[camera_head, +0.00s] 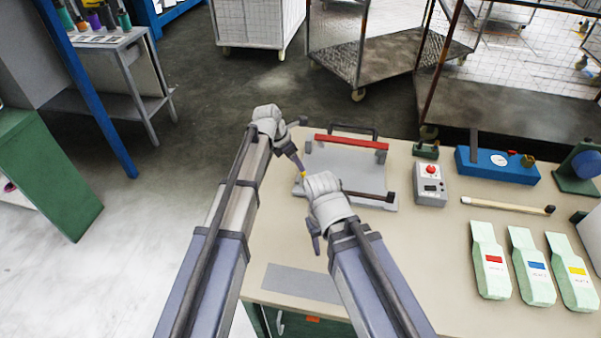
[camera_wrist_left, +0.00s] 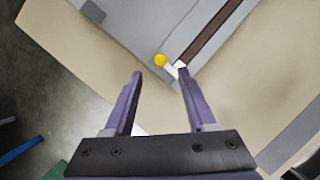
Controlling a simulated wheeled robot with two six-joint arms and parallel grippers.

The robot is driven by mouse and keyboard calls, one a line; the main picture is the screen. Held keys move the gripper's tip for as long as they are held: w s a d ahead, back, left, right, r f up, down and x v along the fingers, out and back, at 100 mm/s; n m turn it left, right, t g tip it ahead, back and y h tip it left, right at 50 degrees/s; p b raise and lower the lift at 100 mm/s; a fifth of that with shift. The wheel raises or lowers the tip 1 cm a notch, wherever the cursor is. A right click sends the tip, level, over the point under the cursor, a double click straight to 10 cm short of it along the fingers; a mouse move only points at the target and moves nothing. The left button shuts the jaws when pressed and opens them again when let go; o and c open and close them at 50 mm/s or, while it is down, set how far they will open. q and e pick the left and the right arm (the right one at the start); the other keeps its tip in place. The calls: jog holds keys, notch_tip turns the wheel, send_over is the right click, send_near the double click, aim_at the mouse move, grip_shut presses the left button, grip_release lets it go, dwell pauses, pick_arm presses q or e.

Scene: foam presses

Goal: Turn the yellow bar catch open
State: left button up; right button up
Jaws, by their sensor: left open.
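The foam press (camera_head: 345,165) lies on the bench as a flat grey plate with a red bar (camera_head: 350,142) across its far side and a dark bar (camera_head: 376,197) along its near side. The yellow knob of the bar catch (camera_wrist_left: 160,60) shows in the left wrist view, beside a small white piece at the end of the dark bar (camera_wrist_left: 212,32). My left gripper (camera_wrist_left: 160,74) is open, its fingertips on either side of the knob's line and just short of it. In the head view this gripper (camera_head: 299,167) is over the press's left edge. My right gripper (camera_head: 315,235) hangs low, its fingers unclear.
A grey control box (camera_head: 431,184) with a red button and a blue gauge unit (camera_head: 497,165) stand right of the press. A wooden-handled stick (camera_head: 507,205) and pale bags (camera_head: 490,262) lie further right. A grey strip (camera_head: 300,283) lies near the front edge.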

aim_at(302, 178)
pick_arm(q)
jog(key=b+x, duration=0.4)
jog(key=x, duration=0.1)
jog(key=shift+d+f, duration=0.1)
jog(key=shift+f, duration=0.2)
pick_arm(e)
notch_tip(302, 178, down, 5)
jog(key=shift+f, duration=0.1)
pick_arm(q)
jog(key=shift+r, duration=0.1)
jog(key=shift+c, duration=0.4)
grip_shut()
